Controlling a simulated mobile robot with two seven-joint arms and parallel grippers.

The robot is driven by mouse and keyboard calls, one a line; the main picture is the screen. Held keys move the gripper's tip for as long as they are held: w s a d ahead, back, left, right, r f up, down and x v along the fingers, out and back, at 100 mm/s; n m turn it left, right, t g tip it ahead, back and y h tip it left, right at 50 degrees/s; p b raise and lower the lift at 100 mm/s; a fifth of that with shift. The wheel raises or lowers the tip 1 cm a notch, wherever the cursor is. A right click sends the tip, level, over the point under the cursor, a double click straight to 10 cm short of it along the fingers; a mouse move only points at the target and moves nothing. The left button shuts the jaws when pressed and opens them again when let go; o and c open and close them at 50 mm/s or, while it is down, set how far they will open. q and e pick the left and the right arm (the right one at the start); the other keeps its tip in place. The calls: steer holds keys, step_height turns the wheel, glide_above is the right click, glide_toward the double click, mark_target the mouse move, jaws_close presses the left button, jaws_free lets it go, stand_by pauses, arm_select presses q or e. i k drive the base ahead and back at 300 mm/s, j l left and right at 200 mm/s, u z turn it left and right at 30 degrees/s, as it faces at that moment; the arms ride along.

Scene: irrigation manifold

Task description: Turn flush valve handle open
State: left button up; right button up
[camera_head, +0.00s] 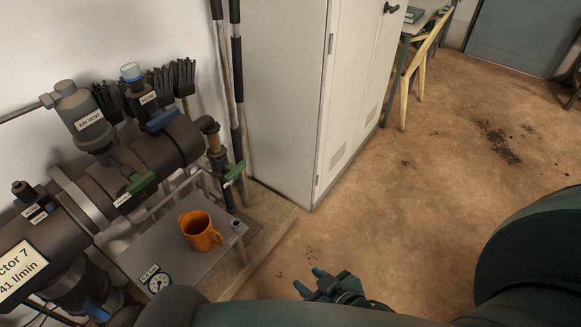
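A green lever handle (235,172) sits on the vertical pipe at the far end of the dark manifold. A second green handle (141,183) sits on the manifold's front side, beside a small white label. The labels by both handles are too small to read, so I cannot tell which is the flush valve. My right gripper (311,281) is low over the floor, right of the manifold and well apart from both handles. Its two blue fingertips are apart with nothing visible between them. My own arm hides part of its lower side. My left gripper is not in view.
A blue handle (162,120) sits on the manifold. A white cabinet (285,90) stands behind. The brown floor (400,220) to the right is open.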

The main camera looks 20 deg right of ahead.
mark_target(234, 171)
steer(key=z, duration=0.2)
steer(key=i+l+u, duration=0.15)
steer(key=l, duration=0.5)
steer(key=i+l+u, duration=0.15)
steer(key=l, duration=0.55)
steer(key=i+l+u, duration=0.15)
steer(key=l, duration=0.6)
steer(key=i+l+u, duration=0.15)
steer(key=l, duration=0.55)
steer(key=i+l+u, duration=0.2)
steer(key=l, duration=0.55)
steer(key=i+j, duration=0.2)
steer(key=i+j+u, duration=0.1)
steer(key=i, duration=0.3)
